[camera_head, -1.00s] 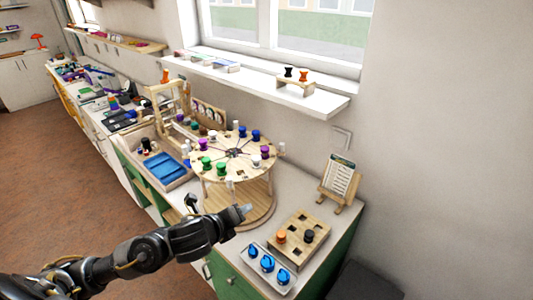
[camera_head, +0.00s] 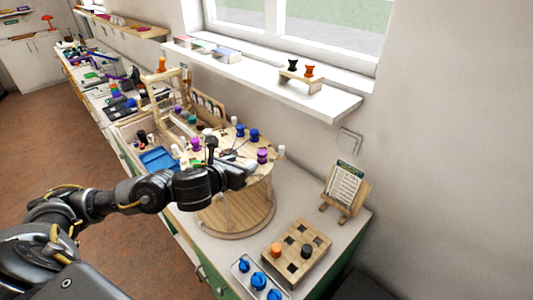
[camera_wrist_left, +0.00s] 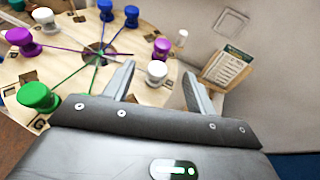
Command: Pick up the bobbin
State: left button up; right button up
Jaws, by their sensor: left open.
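Several bobbins stand on a round wooden board (camera_wrist_left: 128,48) on a raised stand. In the left wrist view a white bobbin (camera_wrist_left: 156,73) is in line with the gap between the fingers of my left gripper (camera_wrist_left: 158,85), which is open and empty. A purple bobbin (camera_wrist_left: 162,47) stands just beyond it, and a green bobbin (camera_wrist_left: 36,96) is at left. In the head view my left gripper (camera_head: 247,172) is over the board's near right part, hiding the white bobbin. Purple (camera_head: 262,156) and blue (camera_head: 253,134) bobbins show behind it. My right gripper is in neither view.
A wooden block with square holes (camera_head: 270,262) holds an orange and a black bobbin at front right. A tray with blue bobbins (camera_head: 236,262) is beside it. A card stand (camera_head: 345,185) stands at right. The window shelf (camera_head: 330,105) runs behind.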

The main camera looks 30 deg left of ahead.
aim_at(261, 153)
pick_arm(q)
jog(key=shift+w, duration=0.1)
jog(key=x, duration=0.4)
jog(key=shift+w+d, duration=0.15)
jog(key=shift+d, duration=0.1)
jog(key=shift+w+f, duration=0.2)
jog(key=shift+w, duration=0.15)
jog(key=shift+a, duration=0.1)
jog(key=shift+w+p, duration=0.4)
jog(key=shift+p, duration=0.05)
jog(key=p+x, duration=0.1)
jog(key=x, duration=0.2)
jog(key=shift+w+f+p, duration=0.1)
jog(key=shift+w+p, duration=0.2)
jog(key=shift+w, duration=0.1)
jog(key=shift+w+f, duration=0.2)
jog(key=shift+w, duration=0.1)
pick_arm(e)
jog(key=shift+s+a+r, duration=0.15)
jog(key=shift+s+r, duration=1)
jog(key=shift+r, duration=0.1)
pick_arm(q)
jog(key=shift+s, duration=0.1)
jog(key=shift+c, duration=0.2)
